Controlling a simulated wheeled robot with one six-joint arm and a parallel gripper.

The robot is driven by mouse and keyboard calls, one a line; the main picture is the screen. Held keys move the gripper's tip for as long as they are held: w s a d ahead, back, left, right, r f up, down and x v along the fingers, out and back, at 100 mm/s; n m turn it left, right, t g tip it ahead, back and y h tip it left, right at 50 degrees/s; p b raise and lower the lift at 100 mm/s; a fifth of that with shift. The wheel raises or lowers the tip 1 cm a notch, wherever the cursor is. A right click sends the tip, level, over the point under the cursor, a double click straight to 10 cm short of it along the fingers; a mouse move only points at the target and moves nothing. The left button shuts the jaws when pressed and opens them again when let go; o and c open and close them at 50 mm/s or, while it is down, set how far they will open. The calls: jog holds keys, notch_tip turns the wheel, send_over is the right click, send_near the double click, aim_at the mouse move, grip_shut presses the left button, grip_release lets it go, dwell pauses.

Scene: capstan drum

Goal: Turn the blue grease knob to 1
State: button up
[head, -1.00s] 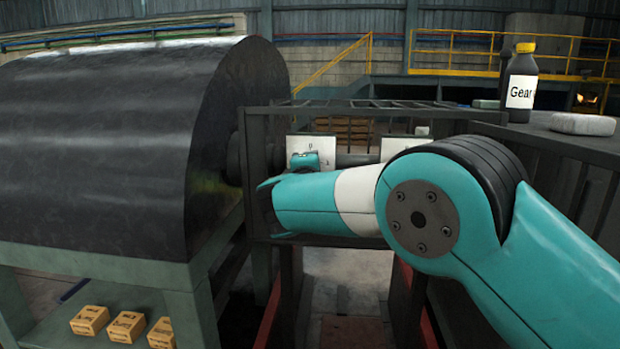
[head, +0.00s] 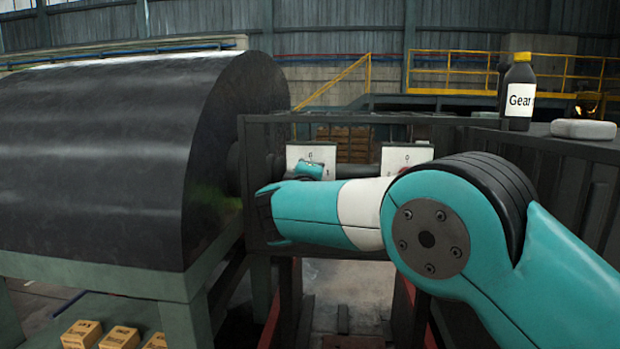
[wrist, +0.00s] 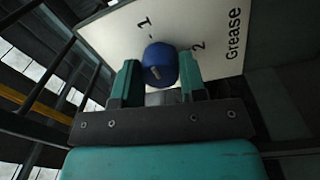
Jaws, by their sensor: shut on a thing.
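The blue grease knob (wrist: 162,58) sits on a white plate (wrist: 108,42) marked "1", "2" and "Grease" in the wrist view. My gripper (wrist: 158,72) is shut on the knob, with one teal finger on each side of it. A small pale mark shows on the knob's face, but I cannot tell which number the knob points to. In the head view my gripper (head: 309,170) is at the lower part of the left white plate (head: 298,152). The knob is hidden there behind my gripper and arm.
A second white plate (head: 396,158) is to the right, partly behind my arm. A large dark drum (head: 110,160) stands close on the left. Dark frame bars (head: 255,150) surround the plates. A gear oil bottle (head: 519,95) and a grey block (head: 583,130) are on the right ledge.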

jog(key=o, duration=0.9)
jog(key=s+b, duration=0.1)
jog(key=s, duration=0.4)
jog(key=s+b, duration=0.1)
jog(key=s, duration=0.5)
jog(key=s+b, duration=0.1)
jog(key=s, duration=0.5)
jog(key=shift+s+a+f, duration=0.2)
jog(key=shift+a+f, duration=0.05)
jog(key=shift+f, duration=0.15)
